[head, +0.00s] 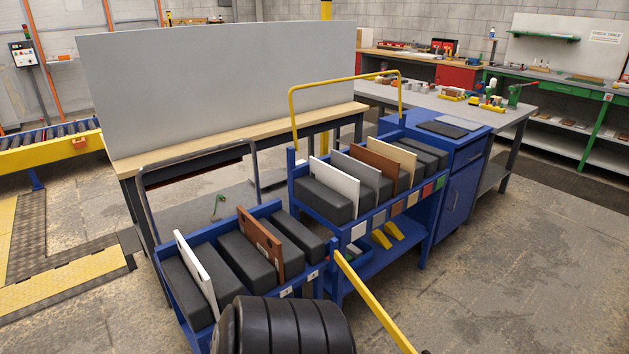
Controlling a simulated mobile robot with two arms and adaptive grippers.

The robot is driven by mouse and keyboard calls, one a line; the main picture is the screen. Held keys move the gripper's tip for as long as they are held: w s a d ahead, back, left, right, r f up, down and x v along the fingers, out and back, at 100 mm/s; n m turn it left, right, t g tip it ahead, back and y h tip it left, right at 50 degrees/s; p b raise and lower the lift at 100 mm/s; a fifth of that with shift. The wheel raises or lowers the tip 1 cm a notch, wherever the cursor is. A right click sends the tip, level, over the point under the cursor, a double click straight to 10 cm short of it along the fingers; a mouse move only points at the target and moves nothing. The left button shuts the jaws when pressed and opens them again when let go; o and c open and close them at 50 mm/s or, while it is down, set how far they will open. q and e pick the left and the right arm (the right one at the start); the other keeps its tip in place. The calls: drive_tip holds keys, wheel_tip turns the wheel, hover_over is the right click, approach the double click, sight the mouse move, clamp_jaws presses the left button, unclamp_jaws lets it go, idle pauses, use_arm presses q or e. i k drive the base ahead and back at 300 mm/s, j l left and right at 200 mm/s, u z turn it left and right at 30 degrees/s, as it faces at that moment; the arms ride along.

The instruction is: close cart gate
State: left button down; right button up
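A blue cart (176,306) stands in front at the lower left and holds a white board (196,272) and a brown board (262,243) upright between dark grey blocks. A second blue cart (352,234) stands behind it to the right, with several upright boards and a yellow hoop handle (345,80). A straight yellow bar (373,300) starts near the right end of the front cart and slants down to the right, sticking out over the floor. It looks like the gate, swung away from the cart. Neither gripper is in view.
A large grey panel (220,85) stands on a wooden-topped table (150,160) behind the carts. A blue cabinet (461,190) and a grey workbench (400,100) stand at the right. The floor (530,270) at the lower right is clear.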

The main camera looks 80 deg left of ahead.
sight(407, 348)
drive_tip(key=u, duration=0.45)
drive_tip(key=i+u, duration=0.15)
drive_tip(key=u, duration=0.7)
drive_tip(key=i+u, duration=0.1)
drive_tip(key=u, duration=0.3)
drive_tip(key=l+u, duration=0.1)
drive_tip(key=u, duration=0.35)
drive_tip(key=i+l+u, duration=0.1)
drive_tip(key=u, duration=0.3)
drive_tip(key=i+l+u, duration=0.15)
drive_tip(key=l+u, duration=0.7)
drive_tip(key=i+l+u, duration=0.1)
drive_tip(key=l+u, duration=0.35)
